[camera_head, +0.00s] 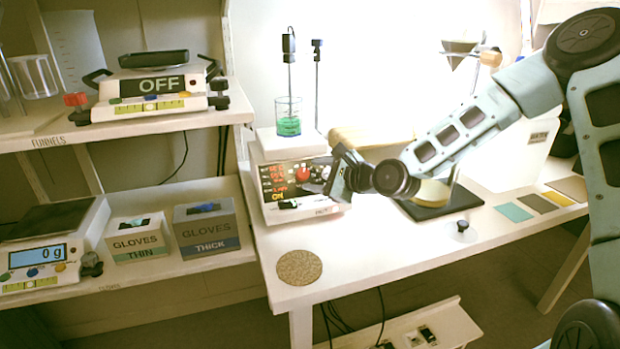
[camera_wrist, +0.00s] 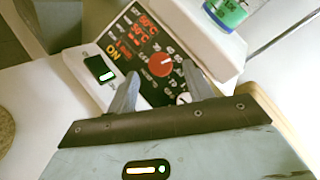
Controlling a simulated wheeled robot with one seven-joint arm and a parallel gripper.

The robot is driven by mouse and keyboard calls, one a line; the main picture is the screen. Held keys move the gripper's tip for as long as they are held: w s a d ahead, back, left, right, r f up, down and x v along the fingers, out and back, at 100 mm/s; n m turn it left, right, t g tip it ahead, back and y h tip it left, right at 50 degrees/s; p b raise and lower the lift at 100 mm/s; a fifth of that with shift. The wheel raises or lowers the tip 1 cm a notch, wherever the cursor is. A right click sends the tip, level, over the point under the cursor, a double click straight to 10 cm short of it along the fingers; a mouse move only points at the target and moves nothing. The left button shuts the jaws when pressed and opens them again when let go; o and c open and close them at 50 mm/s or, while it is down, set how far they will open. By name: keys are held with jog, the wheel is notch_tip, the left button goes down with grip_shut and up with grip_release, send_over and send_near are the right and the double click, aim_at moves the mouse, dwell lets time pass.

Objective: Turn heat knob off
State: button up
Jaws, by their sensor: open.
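The hotplate (camera_head: 268,152) stands on the white table, its black panel facing my arm. The panel has a red knob (camera_wrist: 160,64), which also shows in the head view (camera_head: 302,174). Red readouts and a yellow "ON" are lit on the panel. A second, pale knob (camera_wrist: 183,98) sits lower, beside my right finger. A black switch (camera_wrist: 100,68) with a green light is left of the panel. My gripper (camera_wrist: 161,77) is open, its fingers either side of the knob area. In the head view my gripper (camera_head: 325,178) is close to the panel; contact cannot be told.
A beaker of green liquid (camera_head: 288,122) stands on the hotplate, with a probe above it. A round cork mat (camera_head: 299,267) lies at the table's front left. A black-based device (camera_head: 440,205) stands to the right. Shelves with scales and glove boxes (camera_head: 206,228) are left.

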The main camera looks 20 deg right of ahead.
aim_at(303, 174)
jog(key=shift+x, duration=1.2)
jog(key=c, duration=1)
jog(key=shift+o, duration=0.2)
